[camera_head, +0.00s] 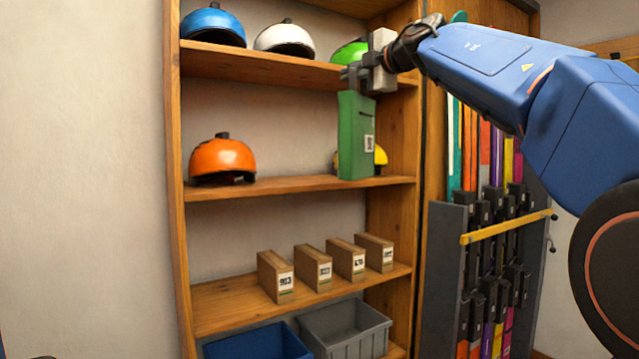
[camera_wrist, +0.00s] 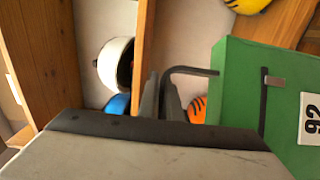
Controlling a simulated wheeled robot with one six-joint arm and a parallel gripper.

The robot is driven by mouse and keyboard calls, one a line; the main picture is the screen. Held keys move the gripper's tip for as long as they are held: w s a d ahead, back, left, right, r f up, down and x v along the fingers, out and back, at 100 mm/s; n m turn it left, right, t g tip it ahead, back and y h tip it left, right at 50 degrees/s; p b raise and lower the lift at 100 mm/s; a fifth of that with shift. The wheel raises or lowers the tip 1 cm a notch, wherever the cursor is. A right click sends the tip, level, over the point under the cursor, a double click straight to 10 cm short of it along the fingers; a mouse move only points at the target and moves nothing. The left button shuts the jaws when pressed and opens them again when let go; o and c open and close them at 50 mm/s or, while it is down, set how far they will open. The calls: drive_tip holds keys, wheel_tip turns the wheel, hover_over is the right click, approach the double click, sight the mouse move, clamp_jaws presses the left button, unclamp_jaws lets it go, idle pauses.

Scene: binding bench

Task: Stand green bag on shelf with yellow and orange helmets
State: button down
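The green bag (camera_head: 350,140) hangs upright below my gripper (camera_head: 357,72), in front of the yellow helmet (camera_head: 380,156). The bag's lower end is at the level of the middle shelf (camera_head: 290,186); I cannot tell whether it touches the board. My gripper (camera_wrist: 162,95) is shut on the bag's dark handle in the wrist view, where the green bag (camera_wrist: 236,85) fills the right side with a white label. The orange helmet (camera_head: 222,160) sits at the left of that shelf and partly shows in the wrist view (camera_wrist: 197,109). The bag hides most of the yellow helmet.
The upper shelf (camera_head: 260,65) holds blue (camera_head: 213,24), white (camera_head: 284,39) and green (camera_head: 349,52) helmets, close to my gripper. Several numbered boxes (camera_head: 311,267) stand on the shelf below. A ski rack (camera_head: 455,285) stands right. The middle shelf is clear between orange helmet and bag.

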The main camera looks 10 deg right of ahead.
drive_tip(key=f+x, duration=0.3)
drive_tip(key=x, duration=1.4)
drive_tip(key=shift+w+a, duration=0.15)
drive_tip(key=shift+a, duration=0.3)
drive_tip(key=shift+f, duration=0.1)
drive_tip(key=c, duration=2)
unclamp_jaws()
drive_tip(key=v, duration=1.2)
drive_tip(key=shift+d, duration=0.1)
